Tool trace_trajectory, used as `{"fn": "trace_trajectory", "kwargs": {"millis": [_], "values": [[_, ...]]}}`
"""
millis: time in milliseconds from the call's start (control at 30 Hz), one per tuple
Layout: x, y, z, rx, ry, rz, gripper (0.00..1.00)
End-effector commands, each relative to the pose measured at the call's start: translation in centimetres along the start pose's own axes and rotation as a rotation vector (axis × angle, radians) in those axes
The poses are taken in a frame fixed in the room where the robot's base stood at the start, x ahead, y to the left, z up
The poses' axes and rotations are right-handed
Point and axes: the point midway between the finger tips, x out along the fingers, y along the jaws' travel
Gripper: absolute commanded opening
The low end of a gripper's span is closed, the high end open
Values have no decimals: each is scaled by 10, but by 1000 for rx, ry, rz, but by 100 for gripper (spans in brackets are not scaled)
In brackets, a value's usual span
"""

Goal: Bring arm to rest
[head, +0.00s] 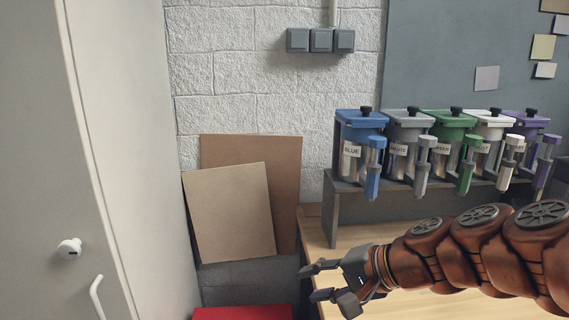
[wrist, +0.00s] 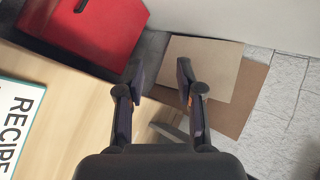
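My gripper (head: 318,281) is at the end of my brown arm, low in the head view, over the left end of the wooden table (head: 315,232). Its two fingers are apart with nothing between them. The wrist view also shows the open gripper (wrist: 160,75), pointing past the table edge toward the cardboard sheets (wrist: 205,68) and the floor.
A row of coloured bottle dispensers (head: 362,150) stands on a grey rack (head: 345,205) behind my arm. A red box (wrist: 97,28) is beside the table. Cardboard sheets (head: 232,215) lean on the wall. A white cabinet (head: 55,150) stands left. A RECIPE sheet (wrist: 15,125) lies on the table.

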Motion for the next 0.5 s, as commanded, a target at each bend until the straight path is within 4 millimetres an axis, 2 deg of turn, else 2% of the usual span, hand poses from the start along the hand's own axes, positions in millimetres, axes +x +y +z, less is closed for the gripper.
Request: {"fn": "trace_trajectory", "kwargs": {"millis": [33, 133, 200, 333, 500], "values": [[-7, 6, 24, -64, -41, 88, 36], [-18, 41, 60, -182, -117, 267, 36], [-32, 68, 80, -254, -170, 394, 36], [-73, 113, 105, -373, -250, 627, 36], [-125, 155, 117, -461, -321, 857, 36]]}}
